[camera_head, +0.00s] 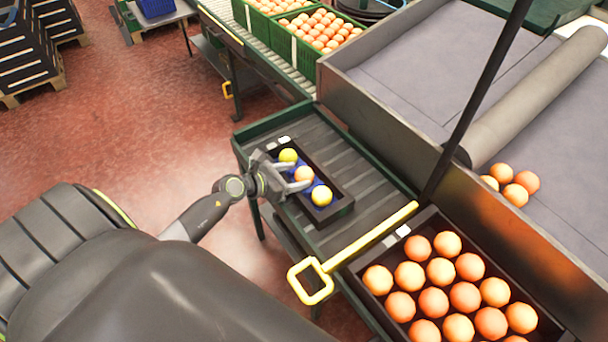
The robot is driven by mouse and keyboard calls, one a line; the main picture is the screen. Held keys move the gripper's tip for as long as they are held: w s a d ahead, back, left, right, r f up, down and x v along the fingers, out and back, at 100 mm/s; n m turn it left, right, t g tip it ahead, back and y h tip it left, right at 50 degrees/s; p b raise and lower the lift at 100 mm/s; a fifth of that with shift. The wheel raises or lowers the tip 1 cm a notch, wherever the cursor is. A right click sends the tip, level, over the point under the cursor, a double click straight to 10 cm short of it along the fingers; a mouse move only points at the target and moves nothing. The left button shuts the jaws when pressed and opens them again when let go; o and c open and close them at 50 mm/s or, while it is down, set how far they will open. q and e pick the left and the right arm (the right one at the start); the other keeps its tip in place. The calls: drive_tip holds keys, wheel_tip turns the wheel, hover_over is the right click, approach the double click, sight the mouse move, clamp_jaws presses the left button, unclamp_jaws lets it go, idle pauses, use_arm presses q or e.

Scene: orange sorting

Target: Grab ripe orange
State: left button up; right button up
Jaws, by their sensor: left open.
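A small dark tray (339,207) with a blue inside lies on the roller table. It holds a yellow-green fruit (288,156) at the far end, an orange fruit (304,174) in the middle and a yellow fruit (322,196) at the near end. My left gripper (297,177) is open at the tray, with its fingers close to the middle orange fruit. I cannot tell whether the fingers touch it. A dark crate (352,265) at the lower right holds several ripe orange fruits (465,297). My right gripper is not in view.
The roller table (372,186) has bare rollers right of the tray. A yellow handle (311,281) sticks out near the crate. A dark upright pole (477,95) crosses the right side. Several oranges (515,194) lie by a grey roller (530,98). Green crates of oranges (282,45) stand behind.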

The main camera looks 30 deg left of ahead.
sight(299, 174)
use_arm(q)
drive_tip(key=x, duration=0.3)
drive_tip(key=shift+w+d, duration=0.25)
drive_tip(key=shift+w, duration=0.05)
drive_tip(key=c, duration=0.7)
drive_tip(key=shift+r, duration=0.1)
drive_tip(key=shift+c, duration=0.2)
